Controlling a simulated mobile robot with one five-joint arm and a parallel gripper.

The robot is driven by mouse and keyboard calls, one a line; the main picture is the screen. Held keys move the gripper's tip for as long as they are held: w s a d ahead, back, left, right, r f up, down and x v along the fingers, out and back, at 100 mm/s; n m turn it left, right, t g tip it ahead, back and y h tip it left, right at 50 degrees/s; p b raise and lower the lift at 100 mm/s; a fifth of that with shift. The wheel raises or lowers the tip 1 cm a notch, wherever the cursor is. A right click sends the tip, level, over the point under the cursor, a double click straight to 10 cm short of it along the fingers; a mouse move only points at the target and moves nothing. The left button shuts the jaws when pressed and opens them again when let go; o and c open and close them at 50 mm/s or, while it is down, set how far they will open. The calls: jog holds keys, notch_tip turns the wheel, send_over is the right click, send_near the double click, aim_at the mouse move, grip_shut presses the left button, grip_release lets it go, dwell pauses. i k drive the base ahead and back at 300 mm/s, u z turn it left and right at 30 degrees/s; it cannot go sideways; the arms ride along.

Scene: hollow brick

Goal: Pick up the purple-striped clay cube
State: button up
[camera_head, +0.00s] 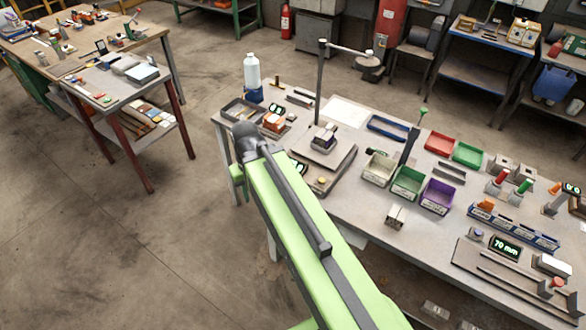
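A small pale brown block (395,217) with a dark open or striped face sits on the workbench (345,205), in front of the green and purple bins. Another small block (324,138), light with a dark top, sits on a raised grey plate left of the bins. Both are too small for me to tell which, if either, has purple stripes. My green arm crosses the lower middle of the view and covers part of the bench's front edge. My gripper does not show; its fingers are hidden or out of the picture.
A cream bin (379,169), a green bin (407,183) and a purple bin (437,196) stand mid-bench. A tall grey post (321,85) rises behind the plate. A white bottle (252,72) stands at the back left. A display (506,247) reads 70 mm.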

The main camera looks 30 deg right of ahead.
aim_at(324, 138)
jog(key=u, duration=0.55)
jog(key=i, duration=0.95)
jog(key=z, duration=0.5)
jog(key=k, duration=0.8)
jog(key=z, duration=0.2)
jog(key=i, duration=0.95)
jog(key=u, duration=0.1)
